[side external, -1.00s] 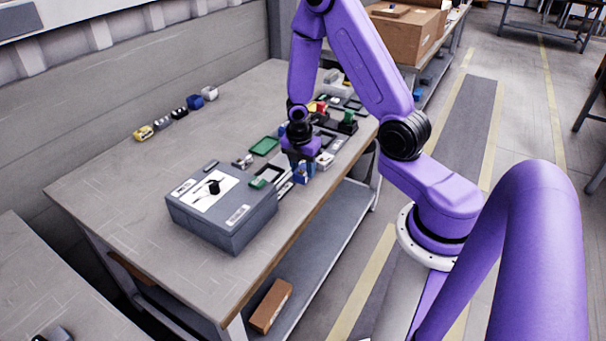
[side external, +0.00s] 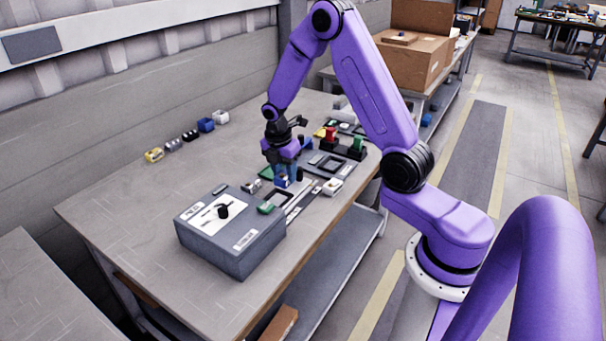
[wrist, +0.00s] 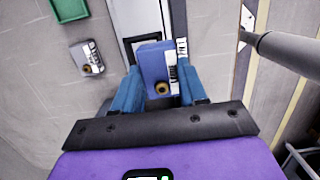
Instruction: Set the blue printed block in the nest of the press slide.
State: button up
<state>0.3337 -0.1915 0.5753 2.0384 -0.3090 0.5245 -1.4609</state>
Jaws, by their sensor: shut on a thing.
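The blue printed block (wrist: 155,62) is between my gripper's blue fingers, with a white label and a brown round spot facing the wrist camera. My gripper (wrist: 155,90) is shut on it. In the side view my gripper (side external: 284,172) points down over the bench, and the block (side external: 281,183) shows small below it. A dark square frame (side external: 278,197), seemingly the nest of the press slide, lies just in front of the block in that view. In the wrist view a dark-edged recess on a pale plate is partly hidden behind the block. I cannot tell the block's height above the bench.
A grey control box (side external: 232,232) with a black knob stands at the front left. A silver block (wrist: 87,57) and a green tray (wrist: 69,8) lie beside the slide. Several small blocks stand along the back. The left bench is clear.

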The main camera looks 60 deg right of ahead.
jog(key=shift+w+a+f, duration=0.15)
jog(key=shift+w+f, duration=0.3)
jog(key=shift+f, duration=0.7)
jog(key=shift+w+a+f, duration=0.2)
jog(key=shift+w+f, duration=0.25)
jog(key=shift+f, duration=0.7)
jog(key=shift+w+a+f, duration=0.15)
jog(key=shift+w+f, duration=0.3)
jog(key=shift+f, duration=0.7)
jog(key=o, duration=1.2)
jog(key=a+r, duration=0.1)
jog(key=r, duration=1)
jog(key=a+r, duration=0.1)
jog(key=r, duration=0.5)
jog(key=shift+a+r, duration=0.15)
jog(key=shift+a, duration=0.15)
